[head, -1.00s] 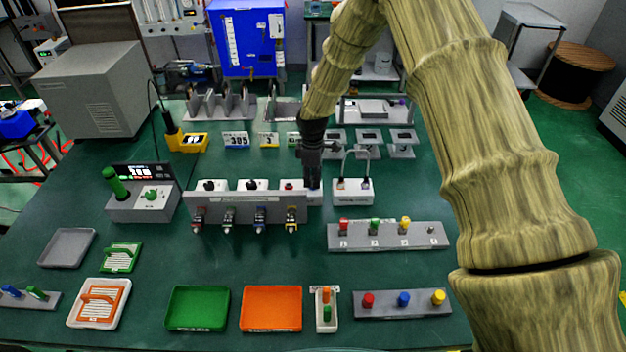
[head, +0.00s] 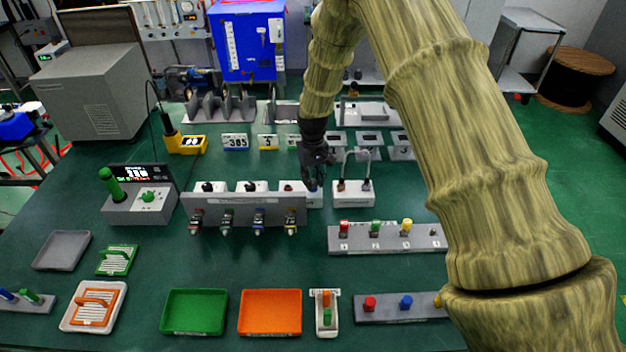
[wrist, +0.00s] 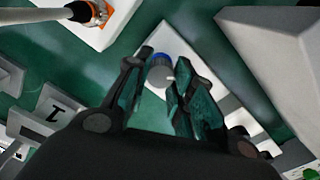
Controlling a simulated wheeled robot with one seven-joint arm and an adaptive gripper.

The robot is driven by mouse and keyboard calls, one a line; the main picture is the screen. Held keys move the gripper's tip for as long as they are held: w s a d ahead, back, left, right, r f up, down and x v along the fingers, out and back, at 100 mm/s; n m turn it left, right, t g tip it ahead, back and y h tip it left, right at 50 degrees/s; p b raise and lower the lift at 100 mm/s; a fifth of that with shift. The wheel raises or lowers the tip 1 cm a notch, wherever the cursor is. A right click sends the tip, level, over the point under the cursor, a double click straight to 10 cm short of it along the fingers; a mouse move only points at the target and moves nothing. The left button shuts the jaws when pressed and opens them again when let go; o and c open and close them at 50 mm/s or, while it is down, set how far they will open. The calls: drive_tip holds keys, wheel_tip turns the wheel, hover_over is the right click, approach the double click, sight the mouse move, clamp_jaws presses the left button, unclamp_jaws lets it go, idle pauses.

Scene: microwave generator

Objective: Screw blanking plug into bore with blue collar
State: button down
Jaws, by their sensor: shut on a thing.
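In the wrist view, a grey round plug (wrist: 156,77) sits between my fingertips, with the blue collar (wrist: 159,58) showing just behind it on a white block (wrist: 175,45). My gripper (wrist: 166,72) is shut on the plug. The plug's lower end and the bore mouth are hidden, so how deep it sits cannot be told. In the head view, my gripper (head: 312,184) points down at the right end of the row of white blocks, over the white block (head: 315,200) there. The plug is too small and covered to make out in that view.
A grey rack (head: 245,212) with several hanging connectors stands just in front. A white block with a looped cable (head: 353,195) is close on the right. A grey strip with coloured plugs (head: 385,239) lies front right.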

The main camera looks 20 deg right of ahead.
sight(313, 180)
drive_tip(key=m, duration=0.4)
drive_tip(key=shift+m, duration=0.3)
drive_tip(key=m, duration=0.4)
drive_tip(key=shift+d+r, duration=0.1)
drive_tip(key=shift+m, duration=0.3)
drive_tip(key=c, duration=1.2)
unclamp_jaws()
wheel_tip(313, 180, up, 12)
